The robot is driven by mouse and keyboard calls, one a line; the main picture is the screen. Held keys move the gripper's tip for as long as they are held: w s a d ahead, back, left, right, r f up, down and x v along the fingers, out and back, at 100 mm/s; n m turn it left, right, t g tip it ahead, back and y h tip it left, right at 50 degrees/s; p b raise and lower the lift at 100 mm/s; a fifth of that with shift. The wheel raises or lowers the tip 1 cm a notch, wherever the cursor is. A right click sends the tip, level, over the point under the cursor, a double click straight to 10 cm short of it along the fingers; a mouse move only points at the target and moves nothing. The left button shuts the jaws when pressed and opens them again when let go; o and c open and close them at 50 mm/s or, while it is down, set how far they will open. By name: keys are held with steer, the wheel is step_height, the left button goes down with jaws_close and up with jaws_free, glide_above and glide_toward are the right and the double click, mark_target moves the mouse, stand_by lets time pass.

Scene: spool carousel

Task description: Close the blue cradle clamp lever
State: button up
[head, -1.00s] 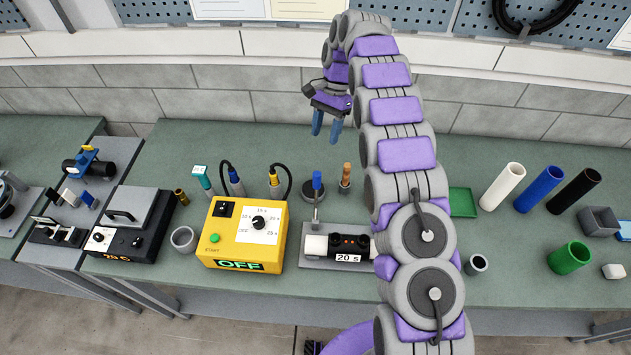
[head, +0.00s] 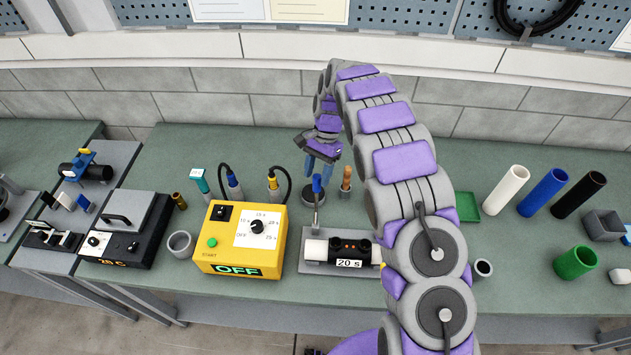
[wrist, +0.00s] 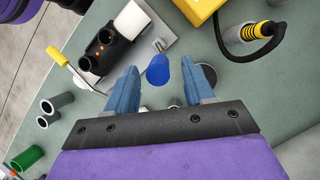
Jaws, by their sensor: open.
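The blue clamp lever (head: 317,184) stands upright on a thin metal arm at the back of the grey cradle plate (head: 312,268). A white tube (head: 315,250) and a black fitting (head: 350,247) labelled "20 s" lie in the cradle. My gripper (head: 319,171) is open just above and behind the lever's blue handle. In the wrist view the blue handle (wrist: 158,70) appears between the two spread blue fingers of my gripper (wrist: 160,79), nearer the left one. I cannot tell whether they touch. My arm hides the cradle's right end in the head view.
A yellow control box (head: 240,238) reading OFF stands left of the cradle. An orange-handled tool (head: 346,178) stands close to the lever's right. A yellow-handled lever (wrist: 55,58) shows at the cradle's other end. Coloured tubes, including a blue one (head: 543,192), stand to the right.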

mark_target(317, 194)
steer(key=shift+x, duration=1.8)
steer(key=shift+c, duration=0.3)
steer(key=shift+d, duration=0.1)
jaws_close()
